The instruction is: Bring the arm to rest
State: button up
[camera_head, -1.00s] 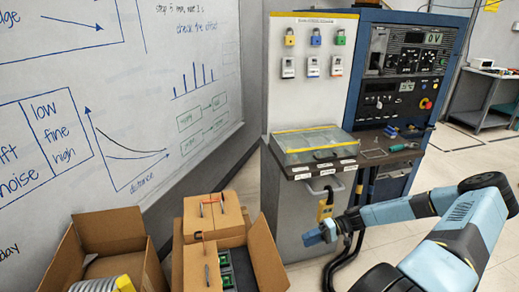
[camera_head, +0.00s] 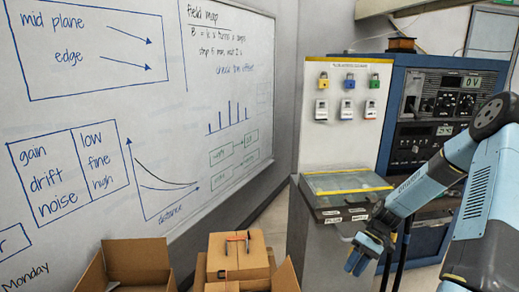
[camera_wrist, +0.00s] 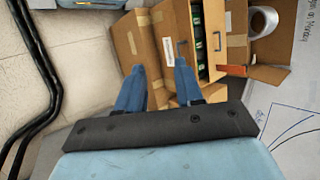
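My arm (camera_head: 435,180) reaches in from the right in the head view, blue with dark joints. Its forearm slopes down to the left, in front of the grey cabinet and the blue instrument rack. My gripper (camera_head: 357,264) hangs at its lower end, pointing down, to the right of the cardboard boxes. In the wrist view my gripper (camera_wrist: 156,78) shows two blue fingers spread apart with nothing between them. Beneath them lie an open cardboard box (camera_wrist: 213,45) and a brown flap; I see no contact with them.
A grey cabinet (camera_head: 310,232) with a glass-lidded case (camera_head: 345,187) stands beside the arm. The blue instrument rack (camera_head: 445,110) is behind it. Cardboard boxes (camera_head: 138,262) stand at the lower left, before a whiteboard (camera_head: 90,130). Black cables (camera_wrist: 38,70) run near the gripper.

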jog(key=s+a+r+t+h, duration=0.1)
jog(key=s+r+h, duration=0.1)
jog(key=r, duration=0.7)
jog(key=s+a+r+m+t+h, duration=0.1)
jog(key=s+a+r+t+h, duration=0.15)
jog(key=r, duration=0.55)
jog(key=s+r+h, duration=0.1)
jog(key=r+h, duration=0.1)
jog(key=r, duration=0.7)
jog(key=s+a+r+t, duration=0.2)
jog(key=s+r+t, duration=0.1)
jog(key=s+r, duration=0.4)
jog(key=s+a+r+m+t, duration=0.1)
jog(key=s+a+r+t, duration=0.1)
jog(key=s+r, duration=0.5)
jog(key=shift+s+a+r+t, duration=0.15)
jog(key=shift+s+a+t, duration=0.25)
jog(key=shift+s+t, duration=0.45)
jog(key=shift+s+h, duration=0.1)
jog(key=shift+h, duration=0.15)
